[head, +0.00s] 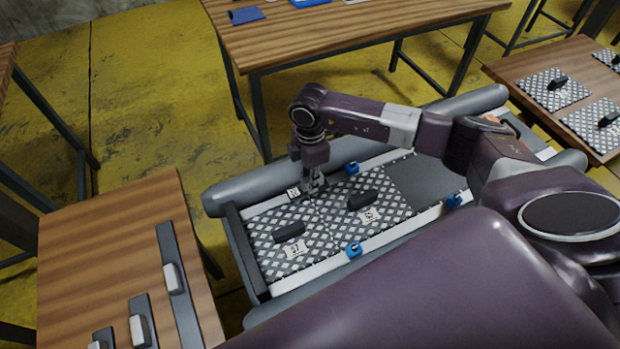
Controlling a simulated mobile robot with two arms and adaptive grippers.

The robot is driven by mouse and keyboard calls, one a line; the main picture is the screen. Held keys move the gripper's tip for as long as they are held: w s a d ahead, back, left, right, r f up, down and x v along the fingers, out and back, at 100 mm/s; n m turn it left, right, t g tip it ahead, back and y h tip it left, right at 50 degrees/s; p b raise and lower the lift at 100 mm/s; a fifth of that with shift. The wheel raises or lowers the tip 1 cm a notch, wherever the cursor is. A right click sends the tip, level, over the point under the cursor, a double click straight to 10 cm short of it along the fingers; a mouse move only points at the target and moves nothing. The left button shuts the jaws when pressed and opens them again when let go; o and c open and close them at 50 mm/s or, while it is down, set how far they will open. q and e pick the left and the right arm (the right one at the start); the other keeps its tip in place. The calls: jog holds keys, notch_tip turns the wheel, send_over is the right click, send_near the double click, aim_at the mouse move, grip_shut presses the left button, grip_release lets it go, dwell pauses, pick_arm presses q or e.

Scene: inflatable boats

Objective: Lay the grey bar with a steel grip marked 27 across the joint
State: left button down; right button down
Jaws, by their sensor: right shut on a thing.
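My right gripper (313,188) is shut on a grey thing at the far side of the boat floor. The gripper hides most of that thing, and I cannot make out whether it is the bar marked 27. A small white tag (293,192) shows just left of the fingers; its marking is too small to read. Below lie two patterned floor panels with dark handles: a left panel (270,255) with a tag that seems to read 27, and a right panel (395,205). The joint between them runs near the gripper. My left gripper is out of view.
Grey bars with pale grips, one long (178,290) and shorter ones (141,322), lie on the left wooden table (90,240). Blue clips (353,249) sit along the boat's pale side rails. Grey tubes (250,185) flank the floor. More panels (553,90) lie on the right table.

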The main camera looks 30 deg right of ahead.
jog(key=shift+f+b, duration=0.35)
jog(key=shift+f, duration=0.3)
jog(key=c, duration=1.7)
grip_release()
jog(key=shift+r, duration=0.1)
jog(key=shift+c, duration=0.2)
jog(key=shift+r, duration=0.1)
